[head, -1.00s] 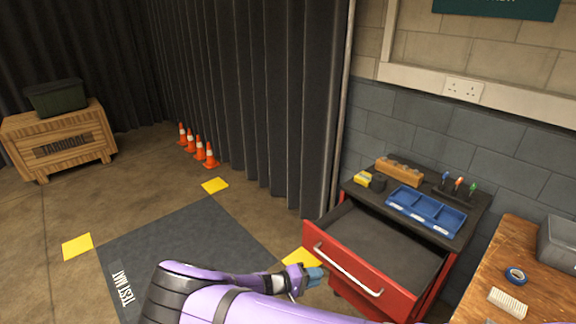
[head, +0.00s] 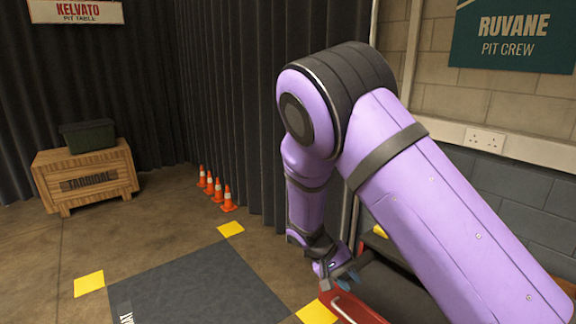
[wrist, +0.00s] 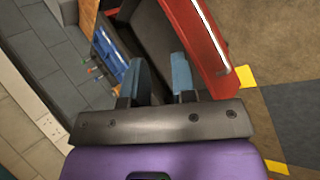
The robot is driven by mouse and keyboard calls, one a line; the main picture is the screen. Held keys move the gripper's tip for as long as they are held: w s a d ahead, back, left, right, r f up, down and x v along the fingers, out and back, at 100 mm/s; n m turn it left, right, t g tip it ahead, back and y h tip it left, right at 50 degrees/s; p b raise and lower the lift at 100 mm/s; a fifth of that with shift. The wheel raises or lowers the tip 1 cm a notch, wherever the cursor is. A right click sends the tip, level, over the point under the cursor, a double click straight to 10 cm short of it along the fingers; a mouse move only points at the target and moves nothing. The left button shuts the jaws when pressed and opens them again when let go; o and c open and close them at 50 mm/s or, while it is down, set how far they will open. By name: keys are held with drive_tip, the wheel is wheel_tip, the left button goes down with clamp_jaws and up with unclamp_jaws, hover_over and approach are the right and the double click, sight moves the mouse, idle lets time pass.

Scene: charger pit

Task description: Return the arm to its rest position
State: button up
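My purple arm rises across the right of the head view, its elbow high and the forearm hanging down. My gripper (head: 342,281) hangs at the left front of the red drawer cabinet. In the wrist view, the two blue fingertips (wrist: 163,78) stand apart with nothing between them. The red drawer (wrist: 202,45) is pulled out, and its dark inside looks empty where it shows. It also shows low in the head view (head: 352,308), mostly hidden by my arm.
A blue tray (wrist: 108,52) sits on the cabinet top. Yellow floor markers (head: 88,283) edge a dark mat (head: 185,290). Orange cones (head: 218,190) stand along the curtain. A wooden crate (head: 85,180) with a dark green box (head: 88,136) stands at left. The mat is clear.

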drive_tip(key=s+d+r+t+y, duration=0.1)
drive_tip(key=s+d+r+y, duration=0.15)
drive_tip(key=r, duration=0.55)
drive_tip(key=s+d+r+y, duration=0.2)
drive_tip(key=s+d+r, duration=0.15)
drive_tip(key=r, duration=0.45)
drive_tip(key=s+d+r+t+y, duration=0.1)
drive_tip(key=s+d+r+y, duration=0.2)
drive_tip(key=r, duration=0.5)
drive_tip(key=s+d+r+t, duration=0.2)
drive_tip(key=s+r, duration=0.3)
drive_tip(key=s, duration=0.3)
drive_tip(key=s+d+r+t, duration=0.3)
drive_tip(key=s+d+r, duration=0.1)
drive_tip(key=s, duration=0.5)
drive_tip(key=shift+s+r, duration=0.25)
drive_tip(key=shift+r, duration=0.35)
